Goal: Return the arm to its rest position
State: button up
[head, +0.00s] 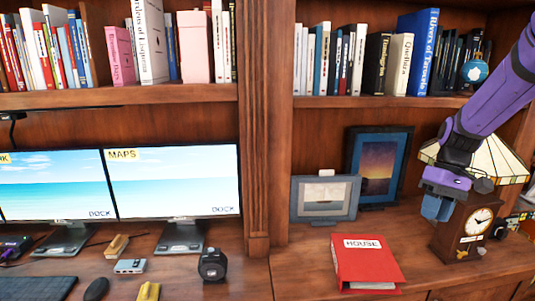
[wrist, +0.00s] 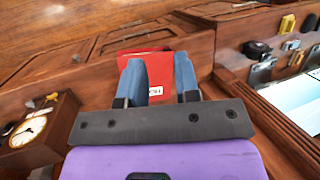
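My purple arm (head: 495,92) reaches in from the upper right in the head view. My gripper (head: 436,210) hangs in front of the right bookcase, beside the wooden clock. In the wrist view my gripper (wrist: 158,78) shows two blue fingers standing apart with nothing held between them. A red binder labelled HOUSE (head: 366,264) lies on the desk surface to the left of my gripper. It also shows beyond the fingers in the wrist view (wrist: 125,60), partly hidden by them.
The wooden clock (head: 466,231) stands close to my gripper, with a stained-glass lamp shade (head: 507,160) behind. Two picture frames (head: 325,199) lean at the back. A vertical post (head: 265,120) divides the bookcases. Monitors (head: 175,182) and small items fill the left desk.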

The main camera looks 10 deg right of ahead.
jog(key=s+a+r+t+h, duration=0.1)
jog(key=s+a+r+t, duration=0.3)
jog(key=s+a+r, duration=0.2)
jog(key=s+a+r+t+h, duration=0.2)
jog(key=s+a+r, duration=0.5)
jog(key=s, duration=0.4)
jog(key=shift+a+t, duration=0.2)
jog(key=shift+t, duration=0.7)
jog(key=shift+r, duration=0.1)
